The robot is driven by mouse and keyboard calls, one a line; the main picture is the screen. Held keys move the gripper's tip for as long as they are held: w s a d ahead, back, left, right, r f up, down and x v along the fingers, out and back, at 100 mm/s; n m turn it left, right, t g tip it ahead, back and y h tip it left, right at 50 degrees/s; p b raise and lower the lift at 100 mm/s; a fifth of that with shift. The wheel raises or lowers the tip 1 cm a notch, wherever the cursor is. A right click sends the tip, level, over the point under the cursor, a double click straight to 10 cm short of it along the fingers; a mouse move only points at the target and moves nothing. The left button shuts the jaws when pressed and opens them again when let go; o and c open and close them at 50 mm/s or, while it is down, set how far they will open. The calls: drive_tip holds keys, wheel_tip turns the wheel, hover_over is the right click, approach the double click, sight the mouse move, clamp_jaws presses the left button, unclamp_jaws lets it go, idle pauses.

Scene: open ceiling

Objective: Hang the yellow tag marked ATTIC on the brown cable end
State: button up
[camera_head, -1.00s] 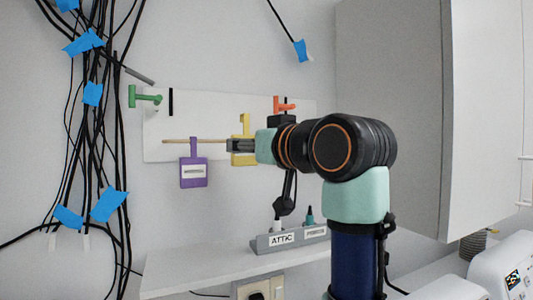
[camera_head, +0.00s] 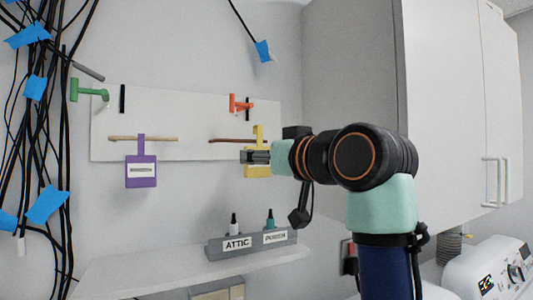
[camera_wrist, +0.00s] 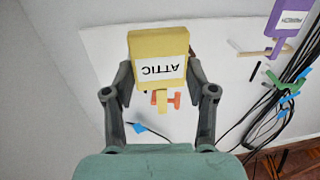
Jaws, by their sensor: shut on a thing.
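My gripper (camera_head: 250,157) is shut on the yellow tag (camera_head: 258,171), gripping its sides. In the wrist view my gripper (camera_wrist: 158,82) has one finger on each side of the yellow tag (camera_wrist: 157,43); its white ATTIC label reads upside down. In the head view the tag is upright, with its hook upward. The brown cable end (camera_head: 228,141) sticks out sideways from the white board. Its right end meets the tag's hook in the picture; I cannot tell whether they touch. The wrist view mostly hides this cable end behind the tag.
A purple tag (camera_head: 141,172) hangs at the tan cable end (camera_head: 143,139) to the left. Taped black cables hang left. A grey labelled holder (camera_head: 252,243) stands on the shelf below.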

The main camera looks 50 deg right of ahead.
drive_tip(key=d+p+x, duration=0.1)
drive_tip(key=p+x, duration=0.6)
idle(0.4)
drive_tip(key=shift+p, duration=0.7)
idle(0.7)
drive_tip(key=shift+f+b, duration=0.35)
drive_tip(key=shift+f, duration=0.4)
idle(0.3)
drive_tip(key=o, duration=1.2)
